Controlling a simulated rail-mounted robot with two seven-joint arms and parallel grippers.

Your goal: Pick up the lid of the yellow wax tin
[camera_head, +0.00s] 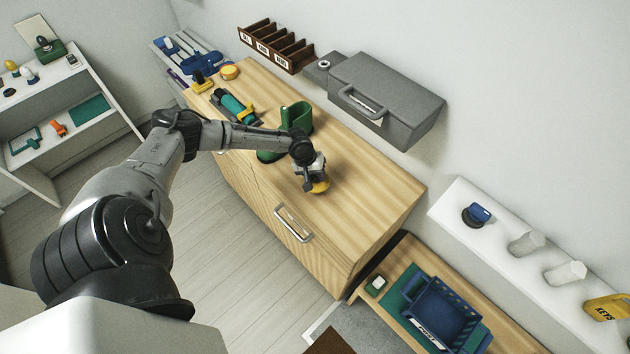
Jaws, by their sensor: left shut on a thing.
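The yellow wax tin (321,188) shows as a small yellow patch under my left gripper, on the front right part of the wooden cabinet top. My left gripper (314,181) points down over it and is shut on its lid. The gripper's fingers and wrist hide most of the tin. I cannot tell the lid from the body here, nor whether there is a gap between them. My right gripper is not in view.
A green boot (296,117) stands on the cabinet top (372,190) just behind my left wrist. A teal and black item (236,107) and an orange round thing (229,72) lie farther left. A grey case (388,100) is at the wall. The cabinet top right of the gripper is clear.

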